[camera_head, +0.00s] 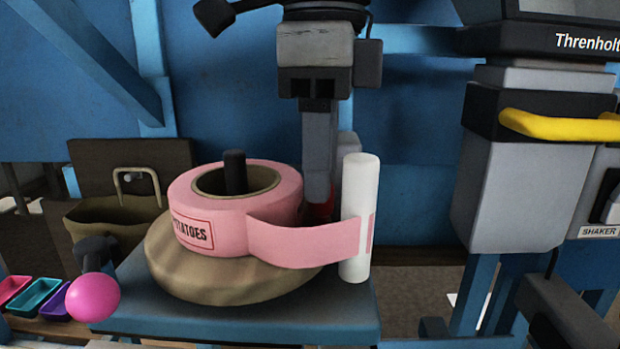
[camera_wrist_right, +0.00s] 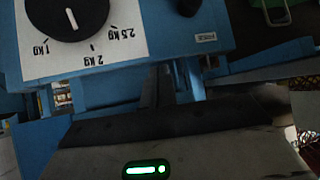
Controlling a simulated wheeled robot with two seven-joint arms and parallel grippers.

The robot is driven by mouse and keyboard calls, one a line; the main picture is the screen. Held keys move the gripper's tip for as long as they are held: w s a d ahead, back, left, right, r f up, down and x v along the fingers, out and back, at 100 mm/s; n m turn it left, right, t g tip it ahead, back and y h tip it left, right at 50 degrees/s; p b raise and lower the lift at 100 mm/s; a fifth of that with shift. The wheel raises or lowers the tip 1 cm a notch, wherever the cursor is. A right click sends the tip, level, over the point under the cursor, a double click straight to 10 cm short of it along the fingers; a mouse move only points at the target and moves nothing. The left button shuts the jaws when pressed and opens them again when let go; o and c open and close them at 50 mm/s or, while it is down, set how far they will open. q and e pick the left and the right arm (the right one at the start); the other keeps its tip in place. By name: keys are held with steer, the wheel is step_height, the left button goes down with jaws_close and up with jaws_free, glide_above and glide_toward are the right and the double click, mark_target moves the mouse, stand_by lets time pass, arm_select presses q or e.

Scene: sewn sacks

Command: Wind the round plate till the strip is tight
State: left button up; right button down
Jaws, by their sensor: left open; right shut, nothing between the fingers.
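A round tan plate (camera_head: 215,283) lies on a blue shelf (camera_head: 300,327) in the head view. A pink roll (camera_head: 283,187) marked "...TATOES" sits on it around a dark post (camera_head: 235,172). A pink strip (camera_head: 305,243) leaves the roll, bends outward and reaches a white upright cylinder (camera_head: 358,200). My left gripper (camera_head: 326,200) points down behind the roll, beside the cylinder; it is open, its tips partly hidden. My right gripper (camera_wrist_right: 158,80) is shut and empty in the right wrist view, below a dial panel.
A pink ball (camera_head: 93,297) on a dark arm is left of the shelf, near several coloured trays (camera_head: 40,296). A machine with a yellow handle (camera_head: 555,125) is at right. A weight dial (camera_wrist_right: 70,15) shows in the wrist view.

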arm_select(q)
steer(key=shift+f, duration=1.25)
jaws_close()
